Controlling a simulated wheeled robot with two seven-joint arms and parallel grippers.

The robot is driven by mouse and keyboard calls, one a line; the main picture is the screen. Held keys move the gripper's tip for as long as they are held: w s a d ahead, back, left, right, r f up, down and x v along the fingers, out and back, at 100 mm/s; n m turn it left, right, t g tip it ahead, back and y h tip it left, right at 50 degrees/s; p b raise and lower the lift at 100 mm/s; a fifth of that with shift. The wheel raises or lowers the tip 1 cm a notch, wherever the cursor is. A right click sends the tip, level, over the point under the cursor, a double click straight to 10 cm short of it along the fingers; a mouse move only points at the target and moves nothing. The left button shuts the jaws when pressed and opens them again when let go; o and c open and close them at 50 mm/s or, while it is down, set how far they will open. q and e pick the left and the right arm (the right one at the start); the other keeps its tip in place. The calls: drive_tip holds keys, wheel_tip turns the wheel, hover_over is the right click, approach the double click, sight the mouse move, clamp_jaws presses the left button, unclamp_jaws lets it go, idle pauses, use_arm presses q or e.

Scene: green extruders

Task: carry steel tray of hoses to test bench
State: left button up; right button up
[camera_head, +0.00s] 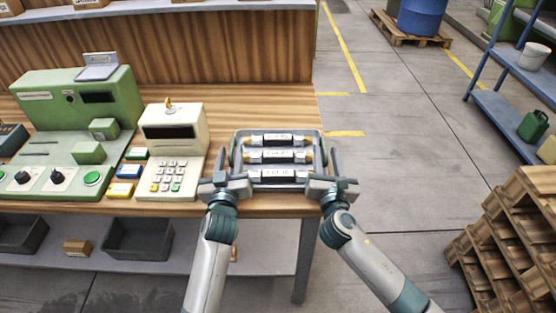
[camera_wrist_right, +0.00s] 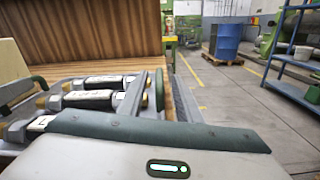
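A steel tray (camera_head: 282,132) lies on the wooden worktop near its right front corner. It holds several dark hoses (camera_head: 277,157) with brass ends and white labels, lying crosswise, and has dark green side handles. My left gripper (camera_head: 229,168) is at the tray's left side, open, with a gap between its outer finger and the tray. My right gripper (camera_head: 328,166) is at the right side. In the right wrist view its open fingers (camera_wrist_right: 158,98) stand either side of the tray's right handle (camera_wrist_right: 160,88). I cannot tell which surface is the test bench.
A cream keypad machine (camera_head: 173,135) stands close left of the tray, beside a green machine (camera_head: 88,105). A wooden panelled counter (camera_head: 200,50) is behind. Open floor (camera_head: 390,150) lies right, with stacked pallets (camera_head: 515,235), a blue shelf (camera_head: 510,105) and a blue drum (camera_head: 420,15).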

use_arm(q)
drive_tip(key=shift+w, duration=0.7)
use_arm(e)
drive_tip(key=shift+w, duration=0.7)
use_arm(q)
clamp_jaws()
use_arm(e)
clamp_jaws()
use_arm(q)
drive_tip(key=shift+r, duration=0.1)
use_arm(e)
drive_tip(key=shift+r, duration=0.1)
